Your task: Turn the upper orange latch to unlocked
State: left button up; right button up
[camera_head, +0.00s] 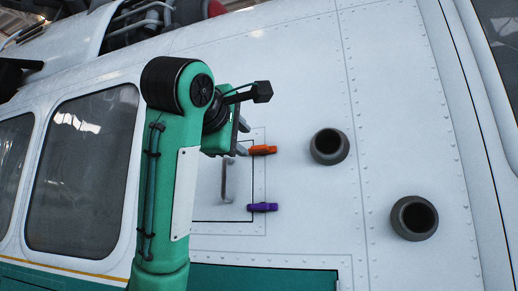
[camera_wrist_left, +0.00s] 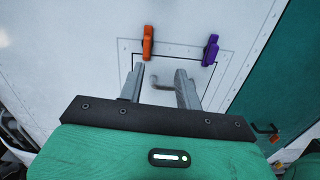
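The upper orange latch (camera_head: 263,150) lies level across the right edge line of a small panel door on the white helicopter side. It also shows in the wrist view (camera_wrist_left: 148,43), just beyond the tip of the left-hand finger. The purple latch (camera_head: 263,207) sits below it on the same edge and shows in the wrist view (camera_wrist_left: 210,50). My left gripper (camera_wrist_left: 160,70) is open, its fingers apart and empty, facing the door. In the head view the gripper (camera_head: 242,138) is close to the orange latch's left end; I cannot tell whether they touch. My right gripper is out of view.
A grey bent handle (camera_head: 227,180) stands out from the door, left of the latches. Two dark round pipes (camera_head: 329,147) (camera_head: 414,218) stick out to the right. A window (camera_head: 84,170) lies left of my green arm.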

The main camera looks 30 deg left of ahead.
pick_arm(q)
jog(key=s+r, duration=0.2)
jog(key=p, duration=0.8)
send_near(258, 148)
jog(key=shift+n, duration=0.4)
jog(key=x, duration=0.6)
jog(key=shift+w+r, duration=0.15)
jog(key=shift+w, duration=0.15)
jog(key=shift+x, duration=0.95)
grip_shut()
